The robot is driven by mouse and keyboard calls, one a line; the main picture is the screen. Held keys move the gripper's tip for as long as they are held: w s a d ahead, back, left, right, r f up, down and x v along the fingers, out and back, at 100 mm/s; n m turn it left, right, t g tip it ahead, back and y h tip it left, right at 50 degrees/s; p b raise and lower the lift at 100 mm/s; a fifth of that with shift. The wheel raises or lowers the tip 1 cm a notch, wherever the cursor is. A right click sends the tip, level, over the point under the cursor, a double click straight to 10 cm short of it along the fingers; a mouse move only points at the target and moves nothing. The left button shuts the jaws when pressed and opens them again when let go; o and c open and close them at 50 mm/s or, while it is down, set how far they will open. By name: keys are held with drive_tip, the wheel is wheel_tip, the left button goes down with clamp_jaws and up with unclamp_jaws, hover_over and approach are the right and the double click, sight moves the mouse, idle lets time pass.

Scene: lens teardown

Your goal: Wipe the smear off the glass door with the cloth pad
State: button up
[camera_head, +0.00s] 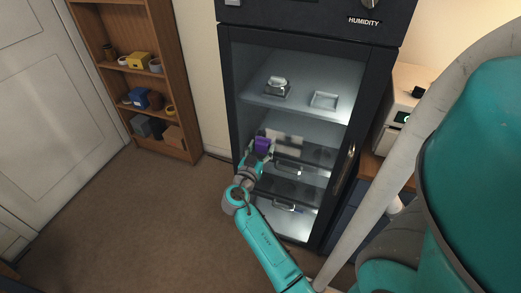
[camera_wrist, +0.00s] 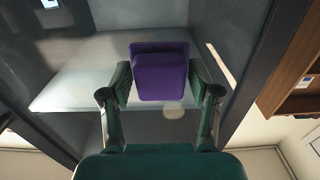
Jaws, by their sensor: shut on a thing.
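My gripper (camera_head: 256,158) is shut on the purple cloth pad (camera_head: 262,146), in front of the glass door (camera_head: 312,128) of the dark cabinet. In the wrist view the pad (camera_wrist: 160,72) sits between the two fingers of my gripper (camera_wrist: 163,84), its flat face towards the glass. Whether the pad touches the glass is hard to tell. A pale blurry patch (camera_head: 287,142) shows just right of the pad in the head view; it may be the smear. A small pale spot (camera_wrist: 174,112) shows below the pad in the wrist view. The door looks closed.
Behind the glass, a shelf holds a small metal object (camera_head: 278,87) and a shallow tray (camera_head: 324,100). The door handle (camera_head: 345,168) is on the right. A wooden shelf unit (camera_head: 175,135) stands left, and a white device (camera_head: 404,105) right. The carpet (camera_head: 150,225) at left is clear.

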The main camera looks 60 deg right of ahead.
sight(294, 143)
drive_tip(key=shift+d, duration=0.3)
drive_tip(key=shift+s+d, duration=0.2)
drive_tip(key=shift+s, duration=2.1)
drive_tip(key=shift+s+d, duration=0.2)
drive_tip(key=shift+s, duration=2.05)
drive_tip(key=shift+s+d, duration=0.2)
drive_tip(key=shift+s, duration=2.1)
drive_tip(key=shift+r, duration=0.85)
drive_tip(key=shift+w+a, duration=0.15)
drive_tip(key=shift+w, duration=0.75)
drive_tip(key=shift+w+a, duration=0.15)
drive_tip(key=shift+w, duration=0.75)
drive_tip(key=shift+w+a, duration=0.15)
drive_tip(key=shift+w, duration=2.4)
drive_tip(key=shift+w+a, duration=0.1)
drive_tip(key=shift+w, duration=2.45)
drive_tip(key=shift+r, duration=0.75)
drive_tip(key=shift+s+d, duration=0.15)
drive_tip(key=shift+s, duration=1.6)
drive_tip(key=shift+s+d, duration=0.15)
drive_tip(key=shift+s, duration=1.65)
drive_tip(key=shift+s+d, duration=0.15)
drive_tip(key=shift+s, duration=1.6)
